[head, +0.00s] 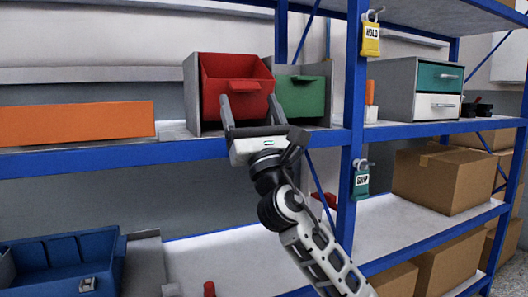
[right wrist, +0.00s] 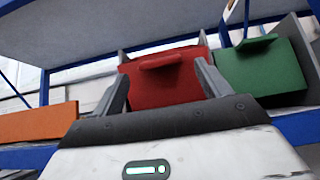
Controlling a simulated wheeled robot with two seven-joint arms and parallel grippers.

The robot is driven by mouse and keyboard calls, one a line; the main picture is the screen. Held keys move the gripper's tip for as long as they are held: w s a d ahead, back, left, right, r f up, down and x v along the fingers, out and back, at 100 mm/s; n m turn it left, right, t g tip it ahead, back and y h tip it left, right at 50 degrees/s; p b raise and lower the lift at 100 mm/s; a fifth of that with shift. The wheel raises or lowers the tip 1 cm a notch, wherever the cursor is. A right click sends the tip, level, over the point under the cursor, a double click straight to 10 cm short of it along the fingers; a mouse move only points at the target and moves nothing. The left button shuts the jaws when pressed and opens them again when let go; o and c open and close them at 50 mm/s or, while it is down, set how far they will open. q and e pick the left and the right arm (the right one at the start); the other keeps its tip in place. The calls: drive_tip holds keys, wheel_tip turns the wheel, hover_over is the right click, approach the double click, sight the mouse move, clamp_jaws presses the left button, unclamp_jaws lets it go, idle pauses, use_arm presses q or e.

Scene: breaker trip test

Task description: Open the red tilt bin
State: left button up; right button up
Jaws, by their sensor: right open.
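The red tilt bin (head: 213,89) sits in a grey housing (head: 192,94) on the middle shelf. It leans forward, and part of its inside shows over the front's top edge. Its red handle lip (head: 244,86) sticks out from the front. My right gripper (head: 248,98) is open and empty, just in front of and below the lip, fingers spread to either side of it. In the right wrist view the red bin (right wrist: 165,88) shows between the open fingers (right wrist: 164,74), with the lip above. I cannot tell whether the fingers touch the bin. My left gripper is out of view.
A green bin (head: 305,97) is right beside the red one. An orange box (head: 75,123) is left on the shelf. A blue crate (head: 60,255) is below.

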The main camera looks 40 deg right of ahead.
use_arm(q)
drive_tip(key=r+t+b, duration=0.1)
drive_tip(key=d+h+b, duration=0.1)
drive_tip(key=b, duration=0.1)
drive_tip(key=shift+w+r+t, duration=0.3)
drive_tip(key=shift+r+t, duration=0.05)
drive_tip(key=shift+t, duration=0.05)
use_arm(e)
drive_tip(key=v, duration=1.3)
drive_tip(key=shift+s+f, duration=0.25)
drive_tip(key=shift+f, duration=0.1)
